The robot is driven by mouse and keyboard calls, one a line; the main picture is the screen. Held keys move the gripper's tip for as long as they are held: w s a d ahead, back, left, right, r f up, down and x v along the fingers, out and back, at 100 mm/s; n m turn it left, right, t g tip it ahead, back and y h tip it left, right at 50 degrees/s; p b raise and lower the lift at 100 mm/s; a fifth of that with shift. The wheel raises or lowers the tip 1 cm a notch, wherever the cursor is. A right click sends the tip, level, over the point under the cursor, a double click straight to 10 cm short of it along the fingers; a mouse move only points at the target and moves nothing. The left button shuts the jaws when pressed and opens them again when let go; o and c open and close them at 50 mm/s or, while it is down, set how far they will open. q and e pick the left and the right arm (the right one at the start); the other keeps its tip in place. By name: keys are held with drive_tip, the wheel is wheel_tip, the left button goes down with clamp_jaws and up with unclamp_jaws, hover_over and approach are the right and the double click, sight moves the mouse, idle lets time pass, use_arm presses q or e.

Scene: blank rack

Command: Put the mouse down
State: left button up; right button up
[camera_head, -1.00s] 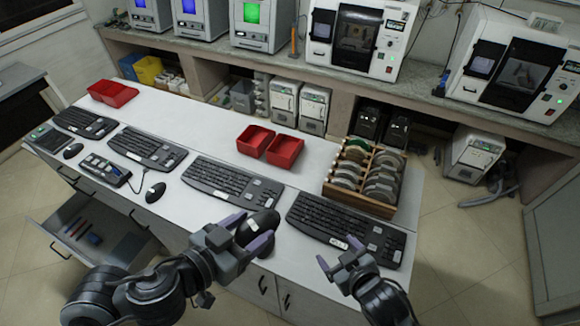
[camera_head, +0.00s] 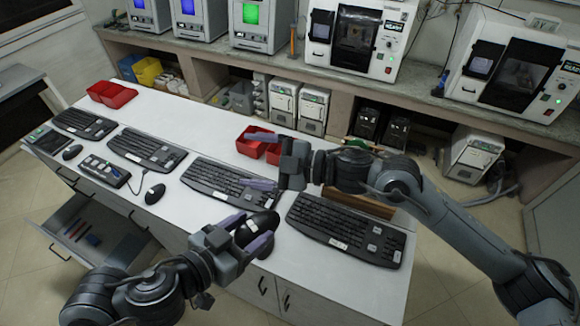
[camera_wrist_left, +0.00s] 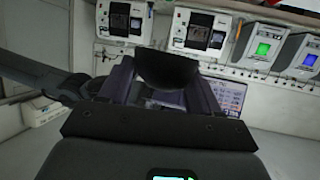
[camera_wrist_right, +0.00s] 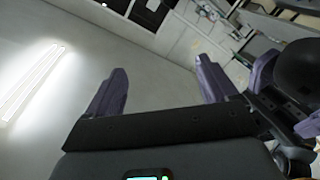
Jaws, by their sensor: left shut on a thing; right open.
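The black mouse (camera_head: 258,226) is held between the fingers of my left gripper (camera_head: 246,232), which is shut on it near the table's front edge. In the left wrist view the mouse (camera_wrist_left: 166,68) shows dark between the fingertips. The mouse also appears at the right side of the right wrist view (camera_wrist_right: 298,66). My right gripper (camera_head: 262,160) is open and empty, over the table in front of the red bins, up and to the right of the mouse. Its two fingers show apart in the right wrist view (camera_wrist_right: 160,88).
Several keyboards line the white table (camera_head: 170,210); one keyboard (camera_head: 345,228) lies right of the mouse. Red bins (camera_head: 250,142) stand at the back, partly hidden by my right arm. The wooden disc rack (camera_head: 366,204) is mostly hidden behind that arm. Two other mice (camera_head: 155,193) lie left.

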drive_tip(key=s+a+r+n+g+h, duration=0.3)
drive_tip(key=s+a+r+n+g, duration=0.15)
drive_tip(key=s+a, duration=0.35)
drive_tip(key=m+g+h, duration=0.2)
drive_tip(key=h, duration=0.7)
approach(270, 214)
drive_tip(key=x, duration=1)
drive_tip(key=shift+f, duration=0.1)
